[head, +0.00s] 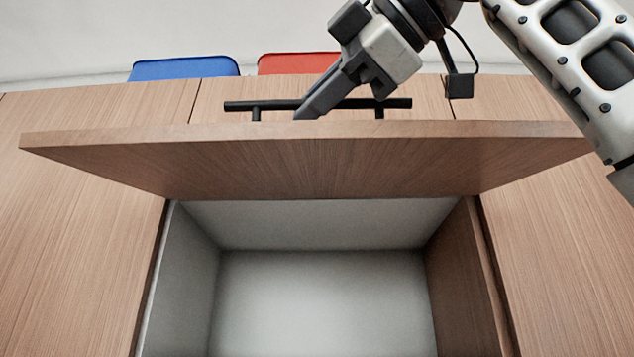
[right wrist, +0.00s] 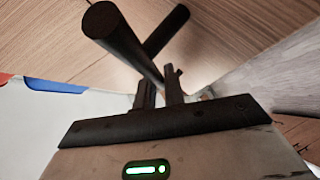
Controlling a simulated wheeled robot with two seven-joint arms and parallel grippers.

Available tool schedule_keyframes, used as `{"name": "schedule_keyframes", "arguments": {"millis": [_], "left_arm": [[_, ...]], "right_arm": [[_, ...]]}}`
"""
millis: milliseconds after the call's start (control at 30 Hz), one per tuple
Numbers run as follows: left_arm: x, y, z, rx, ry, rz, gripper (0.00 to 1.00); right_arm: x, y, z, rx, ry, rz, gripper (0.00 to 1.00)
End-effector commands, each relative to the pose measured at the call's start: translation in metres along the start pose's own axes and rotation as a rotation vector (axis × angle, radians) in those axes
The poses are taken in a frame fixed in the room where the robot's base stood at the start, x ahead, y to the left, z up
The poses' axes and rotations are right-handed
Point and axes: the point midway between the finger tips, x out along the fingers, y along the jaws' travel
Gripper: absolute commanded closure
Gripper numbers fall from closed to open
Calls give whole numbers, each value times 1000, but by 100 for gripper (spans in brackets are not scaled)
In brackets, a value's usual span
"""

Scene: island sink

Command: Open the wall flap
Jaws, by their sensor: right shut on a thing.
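The wall flap (head: 300,160) is a wide wood panel, swung up and out from its opening, with its edge and lower face showing in the head view. A black bar handle (head: 240,105) is fixed on its far side and also shows in the right wrist view (right wrist: 115,35). My right gripper (head: 308,113) reaches in from the upper right and is shut on the handle; in the right wrist view its fingers (right wrist: 160,82) are at the bar. The fingertips are partly hidden by the flap. My left gripper is in neither view.
Below the flap is an open, empty grey compartment (head: 320,300) with a wood side wall on its right. Wood panels (head: 70,240) flank it on both sides. A blue chair back (head: 185,68) and a red one (head: 295,63) stand beyond the far edge.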

Motion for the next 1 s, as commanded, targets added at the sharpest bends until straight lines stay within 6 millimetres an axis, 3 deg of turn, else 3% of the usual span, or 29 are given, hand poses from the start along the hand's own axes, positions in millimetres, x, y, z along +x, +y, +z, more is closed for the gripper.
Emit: {"name": "schedule_keyframes", "arguments": {"millis": [500, 533, 600, 1000], "left_arm": [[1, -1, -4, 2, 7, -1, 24], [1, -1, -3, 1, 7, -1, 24], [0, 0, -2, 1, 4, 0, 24], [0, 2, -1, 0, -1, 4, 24]], "right_arm": [[0, 4, 2, 16, -9, -9, 100], [0, 4, 3, 16, -9, -9, 84], [0, 4, 2, 15, -8, -10, 67], [-1, 3, 0, 12, -3, -10, 67]]}}
